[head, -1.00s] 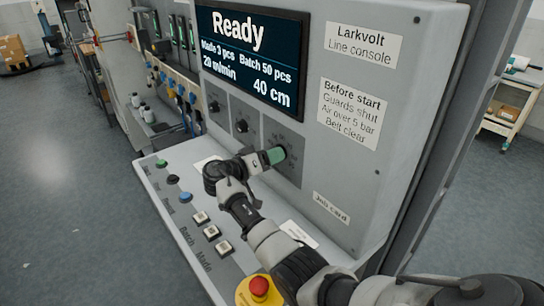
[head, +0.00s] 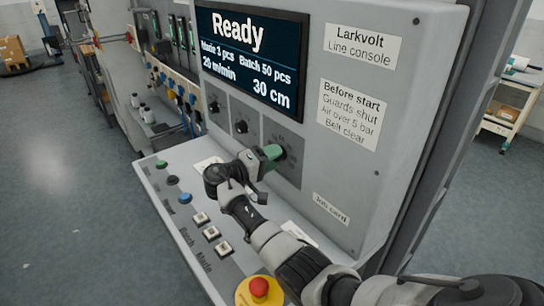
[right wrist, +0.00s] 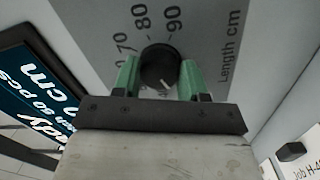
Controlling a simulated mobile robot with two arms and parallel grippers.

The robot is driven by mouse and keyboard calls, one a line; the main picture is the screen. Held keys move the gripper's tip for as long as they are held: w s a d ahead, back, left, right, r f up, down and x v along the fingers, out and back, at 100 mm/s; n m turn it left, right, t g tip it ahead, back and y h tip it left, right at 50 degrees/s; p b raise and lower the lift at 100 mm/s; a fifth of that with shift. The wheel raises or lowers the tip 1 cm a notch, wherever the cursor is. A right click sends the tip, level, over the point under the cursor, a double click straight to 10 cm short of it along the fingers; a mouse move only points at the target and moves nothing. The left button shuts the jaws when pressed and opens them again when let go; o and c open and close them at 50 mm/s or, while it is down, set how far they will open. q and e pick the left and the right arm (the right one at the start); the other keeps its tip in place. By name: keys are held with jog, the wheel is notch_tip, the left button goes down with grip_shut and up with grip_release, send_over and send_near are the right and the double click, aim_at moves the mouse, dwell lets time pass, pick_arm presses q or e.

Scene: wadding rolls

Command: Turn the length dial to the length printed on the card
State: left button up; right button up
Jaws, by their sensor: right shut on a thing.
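The length dial (right wrist: 160,64) is a round black knob with a pale pointer mark, on a panel marked "Length cm" with 70, 80 and 90 readable. My right gripper (right wrist: 158,80) has its green fingers shut on either side of it. In the head view this gripper (head: 272,154) reaches the panel's rightmost dial. The console screen (head: 250,58) reads "Ready" and "30 cm". A white card (head: 299,234) lies partly behind my right arm; its corner in the right wrist view (right wrist: 304,166) shows "Job H-4", cut off, and no length is readable. My left gripper is out of view.
Two other dials, a left one (head: 214,107) and a middle one (head: 241,127), sit beside the length dial. The ledge holds several push buttons (head: 201,218) and a red emergency stop (head: 259,287) close to my right arm.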

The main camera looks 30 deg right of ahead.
jog(key=shift+n, duration=0.5)
jog(key=o, duration=0.9)
jog(key=shift+a, duration=0.1)
jog(key=a+b, duration=0.1)
jog(key=a, duration=0.4)
jog(key=a+b, duration=0.2)
jog(key=a, duration=0.3)
jog(key=shift+s+a+f, duration=0.1)
jog(key=shift+a+f, duration=0.1)
jog(key=shift+a, duration=0.1)
